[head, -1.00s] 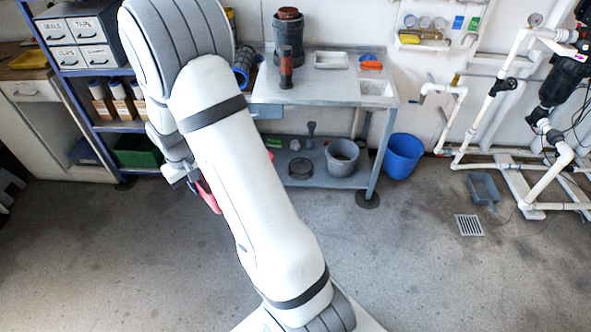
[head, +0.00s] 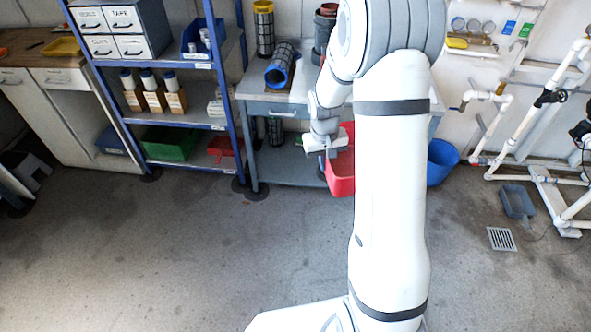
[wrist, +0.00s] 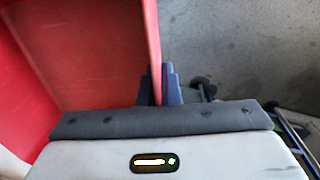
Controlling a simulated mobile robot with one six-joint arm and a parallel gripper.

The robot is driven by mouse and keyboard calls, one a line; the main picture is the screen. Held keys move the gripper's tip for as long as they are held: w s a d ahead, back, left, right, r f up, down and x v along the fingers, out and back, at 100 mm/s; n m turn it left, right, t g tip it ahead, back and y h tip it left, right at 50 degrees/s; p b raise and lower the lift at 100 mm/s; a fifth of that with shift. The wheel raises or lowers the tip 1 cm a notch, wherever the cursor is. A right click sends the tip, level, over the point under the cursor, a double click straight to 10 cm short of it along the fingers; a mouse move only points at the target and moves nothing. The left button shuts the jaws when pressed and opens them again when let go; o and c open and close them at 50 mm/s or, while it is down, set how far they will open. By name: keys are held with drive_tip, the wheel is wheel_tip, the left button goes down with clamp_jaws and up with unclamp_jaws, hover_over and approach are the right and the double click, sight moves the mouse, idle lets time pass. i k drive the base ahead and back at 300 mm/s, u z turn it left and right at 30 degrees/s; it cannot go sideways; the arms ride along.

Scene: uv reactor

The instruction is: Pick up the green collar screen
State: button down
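I cannot make out a green collar on any screen in the head view. A dark mesh screen with a yellow collar (head: 264,30) stands upright at the back of the workbench. A dark mesh screen with a blue collar (head: 283,65) lies on its side on the bench top. My gripper (head: 328,150) is in front of the bench, shut on the wall of a red bin (head: 340,178). In the wrist view, the fingers (wrist: 160,88) pinch the wall of the red bin (wrist: 85,50), which looks empty. My arm hides much of the bench.
A blue-framed shelf unit (head: 165,118) with drawers, bottles and a green bin (head: 168,145) stands left of the bench. A blue bucket (head: 441,162) stands right of the bench, with white piping and a floor drain (head: 501,239) further right. The front floor is clear.

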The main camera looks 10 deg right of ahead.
sight(275, 124)
drive_tip(key=z, duration=0.45)
drive_tip(key=i, duration=1)
drive_tip(key=u, duration=0.45)
